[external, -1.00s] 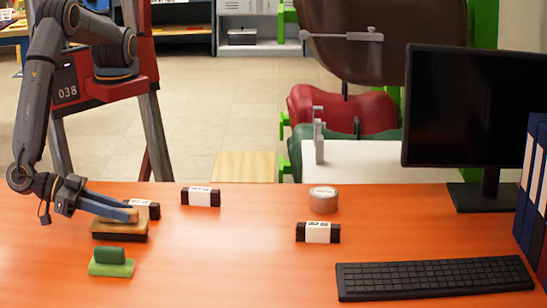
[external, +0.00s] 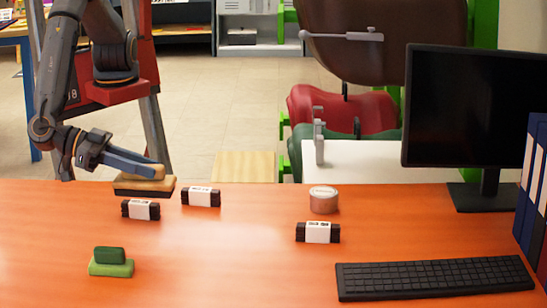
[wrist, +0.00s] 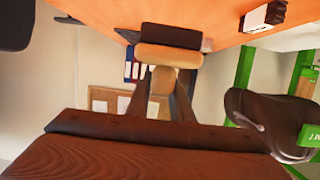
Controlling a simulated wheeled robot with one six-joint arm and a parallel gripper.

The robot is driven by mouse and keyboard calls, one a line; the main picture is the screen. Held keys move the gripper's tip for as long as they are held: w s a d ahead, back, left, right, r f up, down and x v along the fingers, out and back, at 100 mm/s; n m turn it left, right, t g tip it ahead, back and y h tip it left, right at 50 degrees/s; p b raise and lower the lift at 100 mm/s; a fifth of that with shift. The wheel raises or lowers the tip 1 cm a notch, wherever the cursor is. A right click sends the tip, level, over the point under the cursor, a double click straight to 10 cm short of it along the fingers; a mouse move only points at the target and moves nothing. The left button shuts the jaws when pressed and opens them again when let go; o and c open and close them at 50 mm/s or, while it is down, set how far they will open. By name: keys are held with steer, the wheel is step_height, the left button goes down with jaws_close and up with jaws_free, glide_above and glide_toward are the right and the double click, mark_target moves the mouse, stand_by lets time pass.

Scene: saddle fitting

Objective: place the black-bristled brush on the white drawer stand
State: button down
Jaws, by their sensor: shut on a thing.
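The brush (external: 145,187) has a pale wooden body with a grip on top and a dark bristle layer underneath. My gripper (external: 155,172) is shut on its grip and holds it level, apparently raised, at the desk's back left edge. In the wrist view, the brush (wrist: 168,56) sits across the ends of my gripper's fingers (wrist: 162,85), with its dark bristle side (wrist: 172,37) beyond. A white flat top (external: 420,163) behind the desk is probably the drawer stand; its drawers are hidden by the desk.
A grey upright fixture (external: 319,140) stands at the white top's left. The orange desk (external: 230,260) holds black bundles with white bands (external: 141,209), a tape roll (external: 323,200), a green block (external: 110,262), a keyboard (external: 435,278) and a monitor (external: 470,110).

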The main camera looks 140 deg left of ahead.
steer(key=w+a+r+m+t+h, duration=0.1)
steer(key=w+a+m+h, duration=0.1)
steer(key=w+a, duration=0.5)
steer(key=w+a+r+m+t+h, duration=0.1)
steer(key=w+a+m+t+h, duration=0.15)
steer(key=a, duration=0.95)
steer(key=s+a+f+m+h, duration=0.3)
steer(key=s+a+f+h, duration=0.2)
steer(key=a, duration=0.5)
steer(key=shift+s+a+f+m, duration=0.4)
steer(key=shift+s+f, duration=0.25)
steer(key=shift+s, duration=0.2)
